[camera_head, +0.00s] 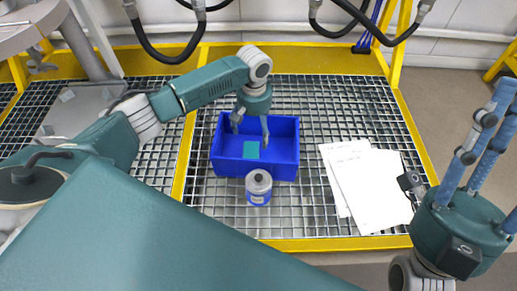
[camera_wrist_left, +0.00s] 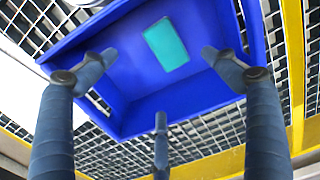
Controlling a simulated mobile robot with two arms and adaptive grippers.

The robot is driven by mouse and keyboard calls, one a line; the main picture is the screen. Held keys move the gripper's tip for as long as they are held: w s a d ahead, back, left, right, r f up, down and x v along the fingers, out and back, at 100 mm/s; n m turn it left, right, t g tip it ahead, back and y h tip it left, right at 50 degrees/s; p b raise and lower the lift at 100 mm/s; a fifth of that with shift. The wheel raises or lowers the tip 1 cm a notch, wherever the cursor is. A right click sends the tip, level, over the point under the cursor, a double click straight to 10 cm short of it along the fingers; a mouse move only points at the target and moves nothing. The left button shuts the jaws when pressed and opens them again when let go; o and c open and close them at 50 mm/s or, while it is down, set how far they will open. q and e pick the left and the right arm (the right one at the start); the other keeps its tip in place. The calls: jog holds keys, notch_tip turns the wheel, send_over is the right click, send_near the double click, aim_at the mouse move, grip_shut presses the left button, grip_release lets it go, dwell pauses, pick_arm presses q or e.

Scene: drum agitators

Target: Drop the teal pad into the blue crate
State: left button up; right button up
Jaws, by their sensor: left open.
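The blue crate (camera_head: 228,167) stands on the metal grating, and its wall also shows in the left wrist view (camera_wrist_left: 245,40). The teal pad (camera_head: 251,150) lies inside the crate; in the left wrist view it rests flat on the crate floor (camera_wrist_left: 166,44). My left gripper (camera_head: 250,131) is above the crate, fingers pointing down, spread and empty. In the left wrist view, its fingers (camera_wrist_left: 160,75) are apart with the pad beyond them, untouched. My right gripper (camera_head: 490,165) is at the right edge, its fingers spread and nothing between them.
A jar with a grey top and blue label (camera_head: 258,188) stands just in front of the crate. White paper sheets (camera_head: 370,190) lie to its right on the grating. Yellow rails (camera_head: 190,150) edge the platform, and hoses (camera_head: 165,50) hang at the back.

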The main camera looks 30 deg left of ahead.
pick_arm(q)
notch_tip(320, 180, up, 12)
dwell(0.6)
